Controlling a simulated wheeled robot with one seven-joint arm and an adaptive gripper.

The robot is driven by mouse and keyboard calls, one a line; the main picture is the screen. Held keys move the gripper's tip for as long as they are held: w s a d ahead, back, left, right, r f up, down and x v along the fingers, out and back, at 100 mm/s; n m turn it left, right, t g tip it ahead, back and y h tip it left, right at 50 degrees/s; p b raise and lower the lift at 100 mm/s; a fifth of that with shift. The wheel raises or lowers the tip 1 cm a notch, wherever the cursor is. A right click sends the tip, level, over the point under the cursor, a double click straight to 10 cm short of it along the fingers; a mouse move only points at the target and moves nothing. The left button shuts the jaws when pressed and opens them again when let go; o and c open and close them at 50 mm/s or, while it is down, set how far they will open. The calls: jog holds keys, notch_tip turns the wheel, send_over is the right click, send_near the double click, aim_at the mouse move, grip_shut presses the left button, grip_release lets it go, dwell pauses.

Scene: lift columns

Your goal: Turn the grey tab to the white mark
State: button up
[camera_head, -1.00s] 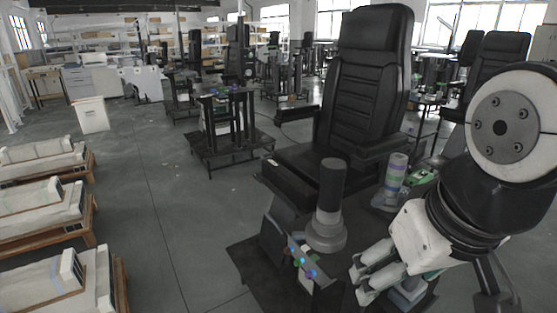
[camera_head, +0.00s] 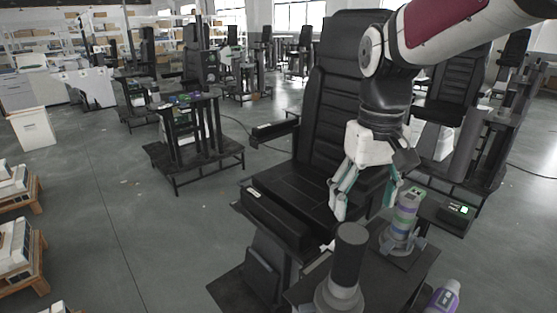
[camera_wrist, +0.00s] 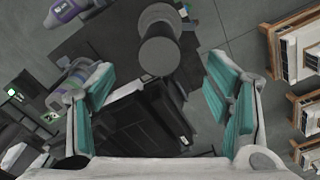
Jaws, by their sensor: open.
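My gripper (camera_head: 364,205) is open and empty, its two teal-padded fingers pointing down in front of the black seat. In the wrist view my gripper (camera_wrist: 160,70) has its fingers wide apart. A dark upright cylinder on a round grey base (camera_head: 347,262) stands nearer the head camera, below my gripper; in the wrist view the cylinder (camera_wrist: 159,52) lies ahead between the fingers, apart from them. A banded column (camera_head: 406,212) in purple, green and grey stands just right of my gripper, with grey parts at its foot. I cannot clearly make out the grey tab or the white mark.
A black padded chair (camera_head: 335,110) stands directly behind my gripper. A purple and white device (camera_head: 444,297) is at the bottom right. Open grey floor (camera_head: 110,220) lies to the left.

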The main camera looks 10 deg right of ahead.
aim_at(351, 250)
jog(key=shift+w, duration=0.6)
notch_tip(351, 250, down, 14)
jog(key=shift+r, duration=0.1)
jog(key=c, duration=1.7)
